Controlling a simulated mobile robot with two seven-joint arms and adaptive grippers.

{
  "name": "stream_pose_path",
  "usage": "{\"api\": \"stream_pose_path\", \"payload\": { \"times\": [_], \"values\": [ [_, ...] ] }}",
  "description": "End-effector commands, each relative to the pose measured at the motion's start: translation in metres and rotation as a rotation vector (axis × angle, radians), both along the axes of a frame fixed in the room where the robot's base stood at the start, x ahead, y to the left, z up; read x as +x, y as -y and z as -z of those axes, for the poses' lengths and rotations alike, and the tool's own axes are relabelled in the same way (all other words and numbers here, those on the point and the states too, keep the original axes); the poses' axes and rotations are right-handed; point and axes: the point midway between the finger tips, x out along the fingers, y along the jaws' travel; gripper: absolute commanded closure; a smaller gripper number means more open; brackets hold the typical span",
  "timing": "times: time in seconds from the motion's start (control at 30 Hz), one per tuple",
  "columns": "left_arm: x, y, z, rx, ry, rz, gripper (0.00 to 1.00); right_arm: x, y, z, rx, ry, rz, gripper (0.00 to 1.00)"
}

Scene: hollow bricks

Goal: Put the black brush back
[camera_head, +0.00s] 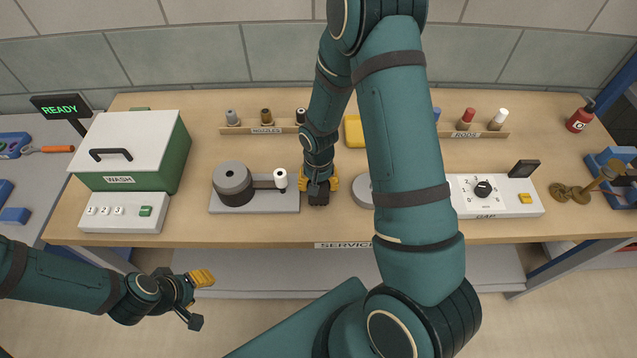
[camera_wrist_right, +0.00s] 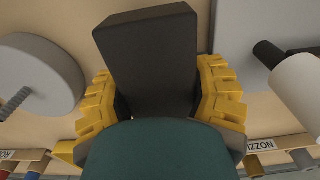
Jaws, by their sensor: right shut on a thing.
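A dark, block-shaped thing that I take for the black brush (camera_wrist_right: 148,58) is held between the yellow fingers of my right gripper (camera_wrist_right: 160,95). In the head view the brush (camera_head: 318,197) shows as a small dark block below the right gripper (camera_head: 318,184). It is over the middle of the bench, between the grey plate with a dark drum (camera_head: 255,203) and a grey disc (camera_head: 362,190). I cannot tell whether it touches the bench. My left gripper (camera_head: 198,298) is open and empty, in front of the bench's front edge.
A nozzle rack (camera_head: 266,129) and a rod rack (camera_head: 470,134) stand at the back. A green and white wash box (camera_head: 140,150) is at the left. The white gap unit (camera_head: 500,200) is at the right. My right arm hides part of the bench, including part of a yellow thing (camera_head: 354,132).

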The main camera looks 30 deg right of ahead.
Motion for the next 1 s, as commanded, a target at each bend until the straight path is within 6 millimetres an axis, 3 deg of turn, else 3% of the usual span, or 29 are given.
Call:
{"api": "stream_pose_path", "payload": {
  "times": [0.07,0.1,0.2,0.63,0.77,1.0],
  "values": [
    [0.000,0.000,0.004,0.000,0.000,0.000,0.53,0.000,0.000,0.003,0.000,0.000,0.000,0.75],
    [0.000,0.000,0.004,0.001,0.000,0.000,0.53,0.000,0.000,0.004,0.000,0.000,0.000,0.36],
    [0.000,0.000,0.003,0.001,0.000,0.000,0.53,0.000,0.000,0.003,0.000,0.000,0.000,0.07],
    [0.000,0.000,-0.002,0.000,0.000,0.000,0.53,0.000,0.000,-0.004,-0.001,0.001,0.000,0.07],
    [0.000,0.000,-0.002,0.000,0.000,0.000,0.53,0.001,0.000,-0.024,0.000,0.004,0.001,0.07],
    [0.000,0.000,-0.004,-0.001,0.000,0.000,0.53,0.001,0.000,-0.075,0.001,0.006,0.000,0.07]
  ]
}}
